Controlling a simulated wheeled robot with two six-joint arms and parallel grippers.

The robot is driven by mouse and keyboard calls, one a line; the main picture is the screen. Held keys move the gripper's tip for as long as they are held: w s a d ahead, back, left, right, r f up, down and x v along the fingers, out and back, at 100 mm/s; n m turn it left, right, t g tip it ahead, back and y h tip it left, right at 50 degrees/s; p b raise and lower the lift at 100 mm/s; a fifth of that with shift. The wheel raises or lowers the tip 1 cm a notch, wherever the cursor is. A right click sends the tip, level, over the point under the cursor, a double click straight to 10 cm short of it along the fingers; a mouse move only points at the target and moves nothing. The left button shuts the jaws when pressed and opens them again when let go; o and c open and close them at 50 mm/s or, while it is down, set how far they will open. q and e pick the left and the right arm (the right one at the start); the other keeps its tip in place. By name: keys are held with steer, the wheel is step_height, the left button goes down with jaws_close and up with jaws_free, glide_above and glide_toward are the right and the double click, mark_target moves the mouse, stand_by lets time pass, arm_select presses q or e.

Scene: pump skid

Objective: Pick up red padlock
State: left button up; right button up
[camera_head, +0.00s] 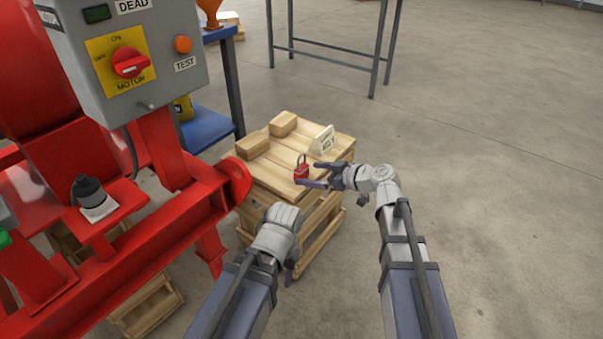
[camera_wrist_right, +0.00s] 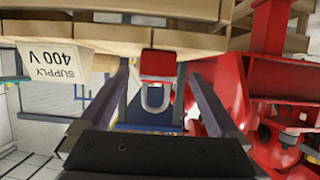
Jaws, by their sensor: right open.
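The red padlock (camera_head: 301,171) stands upright on the top of a wooden crate (camera_head: 270,178), its grey shackle pointing up. My right gripper (camera_head: 309,174) is open, low over the crate top, with its fingertips close to the padlock on its right side. In the right wrist view, which is upside down, the padlock (camera_wrist_right: 160,64) appears centred between the tips of the two spread fingers, with a gap on each side. My left gripper (camera_head: 289,272) hangs in front of the crate, mostly hidden behind its own wrist, so its jaws cannot be made out.
A "SUPPLY 400 V" sign (camera_wrist_right: 55,63), also in the head view (camera_head: 323,140), stands behind the padlock. Two wooden blocks (camera_head: 283,124) (camera_head: 252,146) lie at the crate's back left. The red pump skid (camera_head: 160,235) stands close on the left. Floor to the right is clear.

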mark_target(305, 172)
steer(key=b+x, duration=0.2)
steer(key=x, duration=0.3)
steer(key=shift+w+f, duration=0.1)
steer(key=shift+w, duration=0.1)
jaws_close()
stand_by(0.6)
